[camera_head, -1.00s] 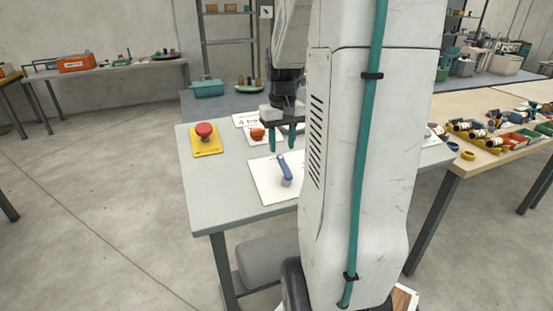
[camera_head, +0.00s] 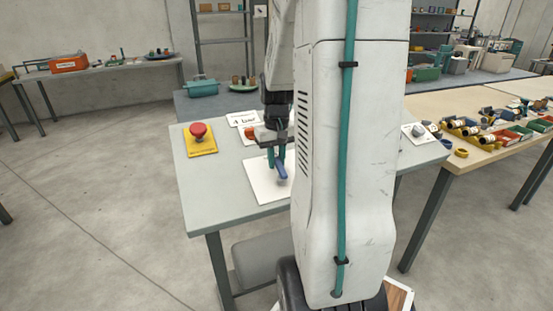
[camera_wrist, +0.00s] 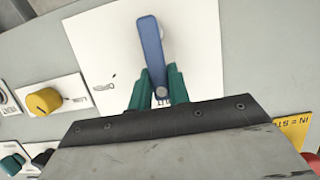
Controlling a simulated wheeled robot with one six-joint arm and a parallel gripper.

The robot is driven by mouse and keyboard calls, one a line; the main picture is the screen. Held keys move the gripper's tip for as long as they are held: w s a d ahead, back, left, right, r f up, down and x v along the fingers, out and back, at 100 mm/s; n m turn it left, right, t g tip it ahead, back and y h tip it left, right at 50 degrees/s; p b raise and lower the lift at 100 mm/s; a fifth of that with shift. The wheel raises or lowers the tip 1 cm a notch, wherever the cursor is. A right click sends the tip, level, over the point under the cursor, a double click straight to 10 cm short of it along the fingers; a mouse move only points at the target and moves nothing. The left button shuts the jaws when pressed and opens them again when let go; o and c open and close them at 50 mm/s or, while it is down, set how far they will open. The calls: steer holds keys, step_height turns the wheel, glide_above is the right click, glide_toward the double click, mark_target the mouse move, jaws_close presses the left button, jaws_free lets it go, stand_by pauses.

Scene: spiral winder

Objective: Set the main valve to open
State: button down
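The main valve is a blue lever (camera_head: 281,173) on a white plate (camera_head: 264,193) on the grey table. A partly hidden label ending in "UT" lies between the fingers; another small label (camera_wrist: 105,85) is printed at the left. In the head view my gripper (camera_head: 276,157) is low over the plate.
A red mushroom button (camera_head: 198,131) on a yellow plate stands on the table's left side. A yellow knob (camera_wrist: 46,101) on a white plate is at the wrist view's left. My arm hides the table's middle right. The table's front left is clear.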

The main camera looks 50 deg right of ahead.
steer(key=shift+d+m, duration=0.15)
steer(key=shift+m, duration=0.15)
steer(key=shift+s+d+m+t+y, duration=0.3)
steer(key=shift+s+d+m+y, duration=0.15)
steer(key=shift+m, duration=0.65)
steer(key=m, duration=0.1)
steer(key=s+d+m, duration=0.1)
steer(key=m, duration=0.1)
steer(key=shift+s+f+m+t+y, duration=0.1)
steer(key=shift+s+m+t+y, duration=0.1)
steer(key=shift+m+t+y, duration=0.15)
steer(key=m, duration=0.1)
steer(key=s+m+t, duration=0.1)
steer(key=m, duration=0.1)
steer(key=shift+s+d+f, duration=0.15)
steer(key=shift+d, duration=0.05)
steer(key=shift+s+f+m+t, duration=0.15)
steer(key=shift+s+m+t, duration=0.35)
steer(key=shift+m, duration=0.45)
steer(key=c, duration=1.3)
jaws_free()
